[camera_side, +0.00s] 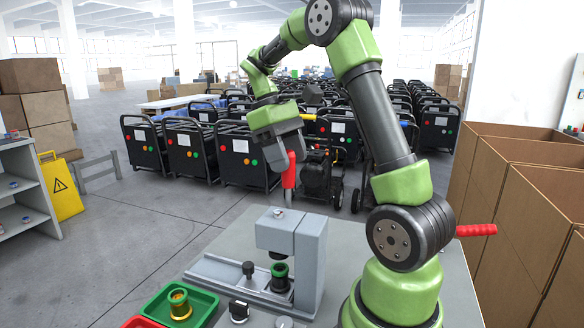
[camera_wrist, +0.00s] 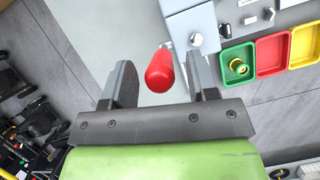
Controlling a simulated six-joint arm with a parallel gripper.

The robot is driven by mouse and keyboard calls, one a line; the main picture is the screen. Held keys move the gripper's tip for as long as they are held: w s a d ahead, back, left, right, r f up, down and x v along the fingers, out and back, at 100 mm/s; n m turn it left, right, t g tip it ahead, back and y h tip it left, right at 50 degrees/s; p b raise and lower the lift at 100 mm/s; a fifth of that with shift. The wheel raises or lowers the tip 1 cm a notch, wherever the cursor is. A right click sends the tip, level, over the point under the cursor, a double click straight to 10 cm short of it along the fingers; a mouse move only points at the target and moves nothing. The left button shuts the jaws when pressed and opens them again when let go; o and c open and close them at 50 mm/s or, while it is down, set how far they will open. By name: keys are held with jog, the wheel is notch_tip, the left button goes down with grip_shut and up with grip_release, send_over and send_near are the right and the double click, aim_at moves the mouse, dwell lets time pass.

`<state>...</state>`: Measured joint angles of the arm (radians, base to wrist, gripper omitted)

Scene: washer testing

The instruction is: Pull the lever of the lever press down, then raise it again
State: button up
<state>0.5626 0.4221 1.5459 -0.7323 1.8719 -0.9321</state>
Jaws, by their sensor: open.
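The grey lever press (camera_side: 309,258) stands on the table in the side view, with a dark and green part (camera_side: 280,276) under its head. A red lever handle (camera_side: 289,172) points up above the press. My gripper (camera_side: 287,152) is at the handle's upper end. In the wrist view the red handle (camera_wrist: 160,72) shows between the two spread fingers of my gripper (camera_wrist: 158,78), with visible gaps on both sides. The fingers are open and do not grip it. The lever's lower end is hard to make out.
A green tray (camera_side: 207,302) with a brass and green part (camera_side: 180,304) stands left of the press, beside a red tray (camera_side: 141,322). A yellow tray (camera_wrist: 304,47) shows in the wrist view. A second red handle (camera_side: 476,230) sticks out behind my arm. Cardboard boxes (camera_side: 535,200) stand right.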

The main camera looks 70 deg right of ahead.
jog(key=shift+x, duration=1.25)
jog(key=shift+c, duration=0.3)
grip_shut()
jog(key=shift+w+f+g, duration=0.15)
jog(key=shift+w+g, duration=0.95)
jog(key=shift+g, duration=0.1)
jog(key=shift+w+f+g, duration=0.15)
jog(key=shift+w+g, duration=0.9)
jog(key=shift+g, duration=0.15)
jog(key=shift+o, duration=0.3)
grip_release()
jog(key=shift+s, duration=0.15)
